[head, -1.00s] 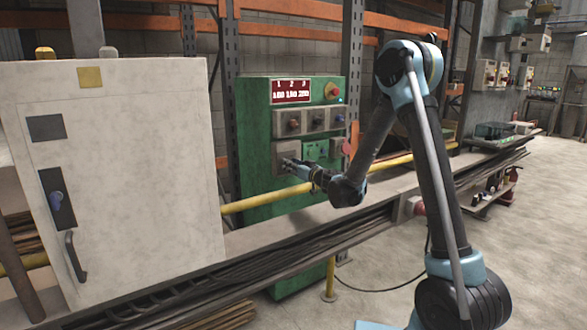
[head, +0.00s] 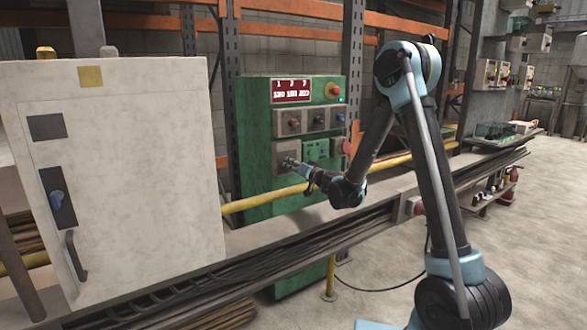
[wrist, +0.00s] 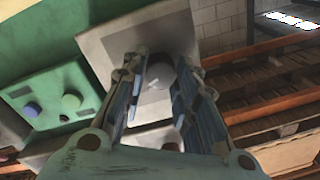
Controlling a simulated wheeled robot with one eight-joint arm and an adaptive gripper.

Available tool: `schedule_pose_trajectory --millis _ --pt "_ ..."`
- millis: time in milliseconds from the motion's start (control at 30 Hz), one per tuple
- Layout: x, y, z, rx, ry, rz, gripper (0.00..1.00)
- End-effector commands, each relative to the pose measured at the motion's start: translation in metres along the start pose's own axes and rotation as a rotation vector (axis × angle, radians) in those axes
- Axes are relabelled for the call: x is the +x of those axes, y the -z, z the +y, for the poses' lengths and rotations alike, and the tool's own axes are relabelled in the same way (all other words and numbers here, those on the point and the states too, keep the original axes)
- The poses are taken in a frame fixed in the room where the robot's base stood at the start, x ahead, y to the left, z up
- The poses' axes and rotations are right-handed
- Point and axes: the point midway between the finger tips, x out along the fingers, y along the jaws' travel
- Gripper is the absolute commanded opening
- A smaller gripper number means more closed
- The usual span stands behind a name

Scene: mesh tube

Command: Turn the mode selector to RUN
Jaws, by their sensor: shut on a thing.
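The mode selector is a round grey knob (wrist: 160,74) with a short white mark, on a pale square plate (wrist: 108,48) in the wrist view. In the head view that plate (head: 283,151) is at the lower left of the green control panel's face. My gripper (wrist: 158,78) has one finger on each side of the knob, closed on it. In the head view my gripper (head: 289,163) reaches the plate from the right and covers most of the knob. I cannot read any position labels around the knob.
The green panel (head: 255,120) also carries a red knob (head: 332,90), a row of switches and small green boxes. A yellow rail (head: 262,199) crosses in front, above a long grey ledge. A white cabinet (head: 130,150) stands at left.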

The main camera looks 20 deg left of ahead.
Motion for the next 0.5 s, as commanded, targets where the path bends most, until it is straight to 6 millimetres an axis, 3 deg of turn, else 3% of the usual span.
schedule_pose_trajectory --millis 500 --pt "0.0017 0.0018 0.0042 0.328 -0.004 0.022 0.03"
